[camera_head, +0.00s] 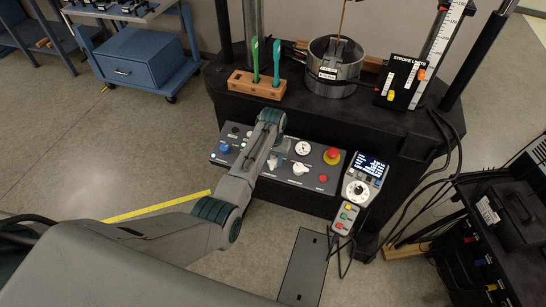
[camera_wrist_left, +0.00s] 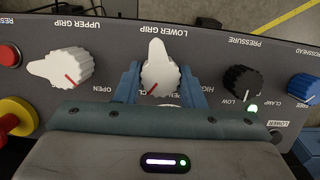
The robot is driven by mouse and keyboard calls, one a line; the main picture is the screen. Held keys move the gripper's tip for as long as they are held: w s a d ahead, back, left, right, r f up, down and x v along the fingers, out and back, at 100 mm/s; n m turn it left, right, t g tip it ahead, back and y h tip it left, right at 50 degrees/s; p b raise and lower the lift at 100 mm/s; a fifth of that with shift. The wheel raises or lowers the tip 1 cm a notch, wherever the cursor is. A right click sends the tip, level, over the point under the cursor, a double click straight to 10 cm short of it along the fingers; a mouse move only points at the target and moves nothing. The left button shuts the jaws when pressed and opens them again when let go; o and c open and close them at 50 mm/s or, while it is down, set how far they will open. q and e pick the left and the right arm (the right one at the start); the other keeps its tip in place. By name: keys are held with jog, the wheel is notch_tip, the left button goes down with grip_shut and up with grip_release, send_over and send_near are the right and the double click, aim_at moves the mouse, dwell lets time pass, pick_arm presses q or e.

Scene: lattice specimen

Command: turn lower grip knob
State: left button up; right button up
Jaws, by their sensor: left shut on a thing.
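The lower grip knob (camera_wrist_left: 158,66) is white with a pointed end and a red line; it stands under the upside-down LOWER GRIP label in the left wrist view. My left gripper (camera_wrist_left: 160,78) has its two blue fingers on either side of the knob and is shut on it. The red line points down toward the partly hidden OPEN and CLOSE marks. In the head view my left arm reaches over the control panel (camera_head: 222,158), and the gripper (camera_head: 277,148) is partly hidden there. My right gripper is not in view.
A similar white upper grip knob (camera_wrist_left: 62,68) is beside it, with a red-and-yellow emergency button (camera_wrist_left: 14,118) further left. A black pressure knob (camera_wrist_left: 242,82) and a blue clamp knob (camera_wrist_left: 303,88) are on the other side. A handheld controller (camera_head: 362,180) hangs right of the panel.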

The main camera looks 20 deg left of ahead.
pick_arm(q)
jog(key=n+p, duration=0.1)
jog(key=n, duration=0.1)
jog(key=n+h+p, duration=0.1)
jog(key=n+p, duration=0.1)
jog(key=n, duration=0.1)
jog(key=shift+a+r, duration=0.2)
jog(key=n+h+p, duration=0.1)
jog(key=n+p, duration=0.1)
jog(key=n, duration=0.1)
jog(key=shift+n+t, duration=0.4)
jog(key=shift+n+p, duration=0.5)
jog(key=shift+n, duration=0.4)
jog(key=shift+s+a+f+n+t+h, duration=0.1)
jog(key=shift+n+t+h, duration=0.1)
jog(key=shift+n, duration=0.4)
jog(key=shift+f+n+t+h, duration=0.1)
jog(key=shift+n+t+h, duration=0.1)
jog(key=shift+n, duration=0.4)
jog(key=shift+n+t, duration=0.3)
jog(key=shift+n, duration=0.7)
jog(key=o, duration=1)
